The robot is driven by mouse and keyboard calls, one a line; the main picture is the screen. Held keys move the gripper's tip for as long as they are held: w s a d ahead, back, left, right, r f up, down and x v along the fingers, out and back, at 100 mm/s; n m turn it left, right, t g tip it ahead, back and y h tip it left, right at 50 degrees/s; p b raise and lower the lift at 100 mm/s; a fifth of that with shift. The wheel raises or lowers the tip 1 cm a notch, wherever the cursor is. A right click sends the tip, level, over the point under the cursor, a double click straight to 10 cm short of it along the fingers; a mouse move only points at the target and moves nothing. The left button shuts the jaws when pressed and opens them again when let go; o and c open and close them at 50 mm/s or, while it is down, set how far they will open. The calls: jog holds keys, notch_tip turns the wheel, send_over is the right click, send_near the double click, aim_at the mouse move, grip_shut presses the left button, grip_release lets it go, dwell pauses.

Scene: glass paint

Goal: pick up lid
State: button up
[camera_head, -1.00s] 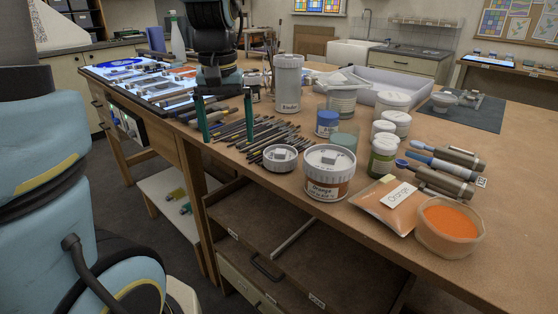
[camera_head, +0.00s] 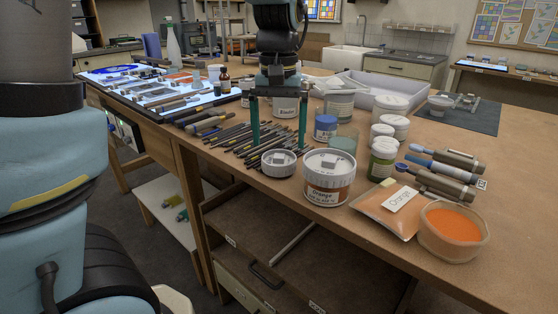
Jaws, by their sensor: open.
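My wrist partly hides the labelled grey canister (camera_head: 285,106).
Many dark brushes or pencils (camera_head: 232,140) lie left of the lid. Below the front edge is an open drawer (camera_head: 255,225).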

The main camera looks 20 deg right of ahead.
aim_at(279, 155)
jog(key=shift+s+f+p, duration=0.1)
jog(key=shift+f+p, duration=0.3)
jog(key=shift+f, duration=1.9)
jog(key=c, duration=0.9)
